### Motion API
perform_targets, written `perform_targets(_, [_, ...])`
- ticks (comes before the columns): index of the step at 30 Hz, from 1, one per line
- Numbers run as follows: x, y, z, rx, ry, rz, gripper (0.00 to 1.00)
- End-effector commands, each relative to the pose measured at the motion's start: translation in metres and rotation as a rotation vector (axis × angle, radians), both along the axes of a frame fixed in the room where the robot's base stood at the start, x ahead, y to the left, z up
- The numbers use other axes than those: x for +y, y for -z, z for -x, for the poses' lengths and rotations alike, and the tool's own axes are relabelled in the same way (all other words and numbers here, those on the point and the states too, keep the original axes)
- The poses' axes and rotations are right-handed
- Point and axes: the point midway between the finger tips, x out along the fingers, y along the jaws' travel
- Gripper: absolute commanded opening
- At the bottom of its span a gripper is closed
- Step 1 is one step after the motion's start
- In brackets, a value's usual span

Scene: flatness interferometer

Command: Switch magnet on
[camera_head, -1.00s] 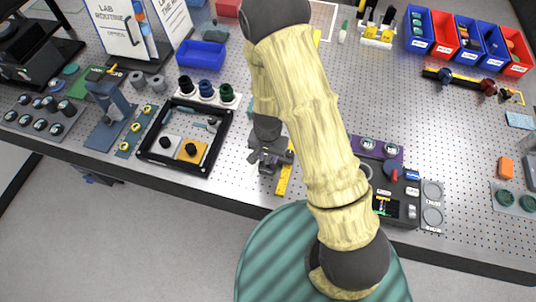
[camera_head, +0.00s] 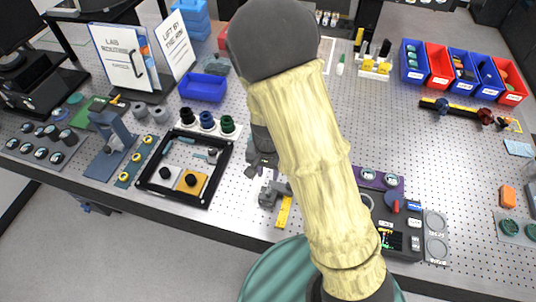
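My gripper (camera_head: 262,164) hangs at the left of my pale yellow arm, over the middle of the perforated table. The arm partly hides it, and its fingers are too small and dark to tell whether they are open or shut. Just below it in the picture is a small grey device (camera_head: 272,193), beside a yellow bar (camera_head: 284,211). I cannot tell whether the gripper touches the device. No part in view can be made out clearly as the magnet or its switch.
Left of my gripper stand a black frame tray (camera_head: 172,203) and a white holder with dark knobs (camera_head: 227,128). Right of my arm are a dark control box (camera_head: 408,240) with a red knob (camera_head: 394,206) and a purple plate (camera_head: 391,187). The table's right middle is largely clear.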

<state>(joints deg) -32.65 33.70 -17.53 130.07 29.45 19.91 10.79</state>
Motion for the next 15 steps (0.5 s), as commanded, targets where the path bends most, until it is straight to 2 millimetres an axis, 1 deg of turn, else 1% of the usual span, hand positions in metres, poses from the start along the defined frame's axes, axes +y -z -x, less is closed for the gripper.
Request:
perform_targets(1, [0.002,-0.012,-0.001,-0.006,-0.004,-0.002,0.31])
perform_targets(9, [0.001,-0.061,-0.001,-0.004,-0.003,-0.003,0.31])
perform_targets(12, [0.001,-0.073,-0.001,-0.003,-0.002,-0.002,0.31])
perform_targets(15, [0.000,-0.079,0.000,0.000,0.000,-0.001,0.31])
